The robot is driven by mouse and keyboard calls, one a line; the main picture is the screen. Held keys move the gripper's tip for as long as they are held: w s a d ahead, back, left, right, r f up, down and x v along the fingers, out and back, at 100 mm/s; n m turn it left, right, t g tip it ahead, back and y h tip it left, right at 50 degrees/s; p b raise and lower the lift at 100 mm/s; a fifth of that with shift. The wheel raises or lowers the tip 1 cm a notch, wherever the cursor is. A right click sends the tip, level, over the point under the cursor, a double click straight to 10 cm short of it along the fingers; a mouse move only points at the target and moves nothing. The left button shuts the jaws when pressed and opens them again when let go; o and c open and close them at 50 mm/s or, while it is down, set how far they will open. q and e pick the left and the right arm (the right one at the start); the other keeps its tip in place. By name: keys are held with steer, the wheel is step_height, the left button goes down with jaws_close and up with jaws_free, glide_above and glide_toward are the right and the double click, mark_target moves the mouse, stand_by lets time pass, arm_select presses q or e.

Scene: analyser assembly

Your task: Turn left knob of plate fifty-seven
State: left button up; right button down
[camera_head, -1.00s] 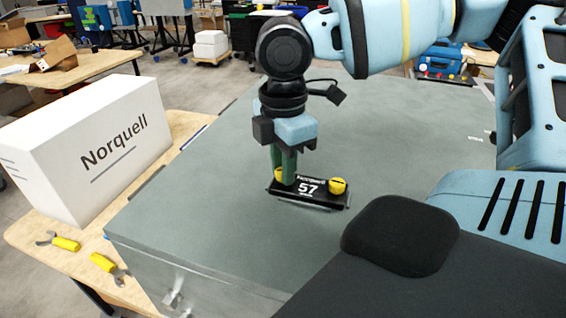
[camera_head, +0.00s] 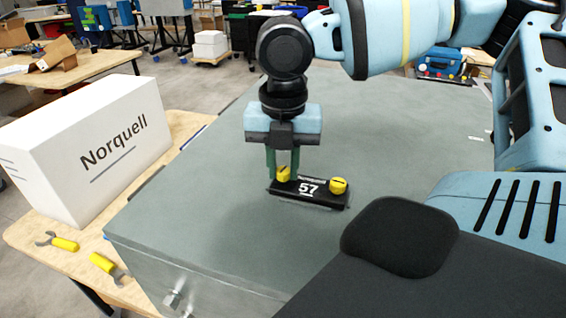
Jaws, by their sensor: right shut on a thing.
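The black plate (camera_head: 312,194) marked 57 lies on the grey cabinet top, with a yellow knob at each end. My right gripper (camera_head: 283,175) points down at the plate's left end. Its green fingers are shut on the left yellow knob (camera_head: 283,174), one on each side. The knob's dark slot shows between the fingers. The right yellow knob (camera_head: 338,186) stands free. My left gripper is not in view.
The grey cabinet top (camera_head: 230,235) is clear around the plate. A white Norquell box (camera_head: 85,150) and yellow-handled tools (camera_head: 104,263) are on the wooden table to the left. A blue case (camera_head: 440,63) stands at the back right.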

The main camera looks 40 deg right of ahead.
steer(key=n, duration=0.4)
steer(key=shift+s+f+n, duration=0.1)
steer(key=shift+f+n, duration=0.15)
steer(key=shift+n, duration=0.05)
steer(key=n, duration=0.4)
steer(key=shift+n, duration=0.3)
steer(key=n, duration=0.4)
steer(key=shift+n, duration=2.1)
steer(key=c, duration=1.2)
jaws_free()
steer(key=shift+r, duration=0.15)
